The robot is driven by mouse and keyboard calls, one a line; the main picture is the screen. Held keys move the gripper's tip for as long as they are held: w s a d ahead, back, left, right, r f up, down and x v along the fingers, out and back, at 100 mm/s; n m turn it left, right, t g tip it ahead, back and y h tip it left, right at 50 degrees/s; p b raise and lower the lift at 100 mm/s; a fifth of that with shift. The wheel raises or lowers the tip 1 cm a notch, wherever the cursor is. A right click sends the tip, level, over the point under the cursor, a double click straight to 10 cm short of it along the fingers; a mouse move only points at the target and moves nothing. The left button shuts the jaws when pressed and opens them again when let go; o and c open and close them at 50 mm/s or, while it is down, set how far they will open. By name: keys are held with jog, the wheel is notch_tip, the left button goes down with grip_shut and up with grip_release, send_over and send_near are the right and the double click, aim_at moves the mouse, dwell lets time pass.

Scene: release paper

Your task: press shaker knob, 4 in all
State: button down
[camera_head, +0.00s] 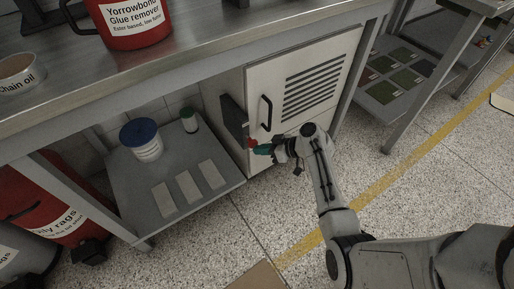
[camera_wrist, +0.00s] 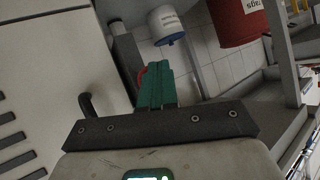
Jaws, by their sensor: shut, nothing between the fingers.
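A red knob (camera_head: 251,143) shows at the lower end of a dark upright box (camera_head: 233,117) on the left part of the white cabinet's front. My gripper (camera_head: 262,149), with green fingers, is shut and empty right beside the knob. In the wrist view, my shut green fingers (camera_wrist: 156,68) cover most of the red knob (camera_wrist: 142,74), and only a red edge shows on their left. The grey box (camera_wrist: 126,48) runs up behind them. I cannot tell whether the fingertips touch the knob or how far it is pressed in.
The white cabinet (camera_head: 286,62) has a dark handle (camera_head: 266,112) close above my gripper. A low shelf (camera_head: 131,178) at left holds a blue-lidded tub (camera_head: 141,138), a small green-capped container (camera_head: 189,121) and pale strips. The workbench (camera_head: 195,60) overhangs it. The speckled floor is mostly clear.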

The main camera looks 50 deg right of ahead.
jog(key=shift+s+a+p, duration=0.2)
jog(key=shift+s+p, duration=0.05)
jog(key=shift+s, duration=0.45)
jog(key=shift+s+a+p, duration=0.15)
jog(key=shift+s+p, duration=0.1)
jog(key=shift+s, duration=0.45)
jog(key=shift+s, duration=0.15)
jog(key=shift+s+a+p, duration=0.25)
jog(key=shift+s, duration=0.5)
jog(key=shift+s+a+p, duration=0.2)
jog(key=shift+s+p, duration=0.05)
jog(key=shift+s, duration=0.55)
jog(key=shift+s+a+p, duration=0.25)
jog(key=shift+s, duration=0.5)
dwell(0.3)
